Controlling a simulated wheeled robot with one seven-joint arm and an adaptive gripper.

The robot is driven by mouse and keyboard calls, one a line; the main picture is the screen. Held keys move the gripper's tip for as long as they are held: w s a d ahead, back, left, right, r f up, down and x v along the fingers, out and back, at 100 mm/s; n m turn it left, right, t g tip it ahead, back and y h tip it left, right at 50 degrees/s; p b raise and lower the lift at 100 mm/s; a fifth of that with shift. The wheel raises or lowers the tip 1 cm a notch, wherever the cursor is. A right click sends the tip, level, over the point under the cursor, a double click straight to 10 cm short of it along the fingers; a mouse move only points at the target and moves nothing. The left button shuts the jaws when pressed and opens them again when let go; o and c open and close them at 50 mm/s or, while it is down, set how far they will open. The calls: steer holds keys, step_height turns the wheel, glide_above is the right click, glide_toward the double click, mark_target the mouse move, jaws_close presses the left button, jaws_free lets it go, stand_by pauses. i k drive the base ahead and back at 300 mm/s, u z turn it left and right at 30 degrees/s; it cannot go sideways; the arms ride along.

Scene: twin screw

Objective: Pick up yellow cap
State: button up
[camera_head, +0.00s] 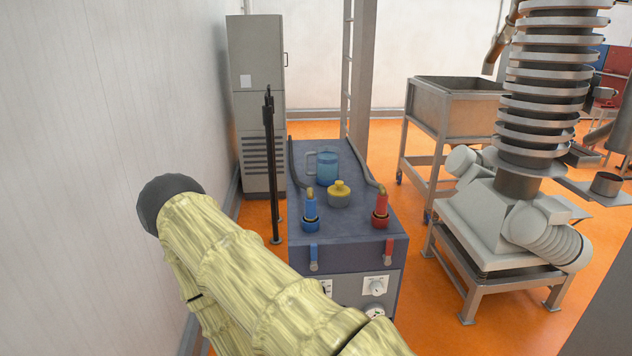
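The yellow cap (339,195) sits on top of the dark blue-grey cabinet (350,250). It is round with a small knob on top. A blue transparent jug (327,167) stands just behind it. A blue hose fitting (310,208) is to its left and a red hose fitting (381,207) to its right. My arm, in a pale yellow sleeve, fills the lower left, apart from the cap. My gripper's fingers do not show.
A thin black post (269,165) stands at the cabinet's left side. A grey locker (258,100) is behind it. A metal hopper (455,105) and a large ribbed machine (515,215) stand to the right. Orange floor (415,290) lies between the cabinet and the machine.

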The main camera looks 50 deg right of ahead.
mark_target(338, 188)
steer(key=z, duration=0.6)
steer(key=i, duration=1.35)
steer(key=z, duration=1.1)
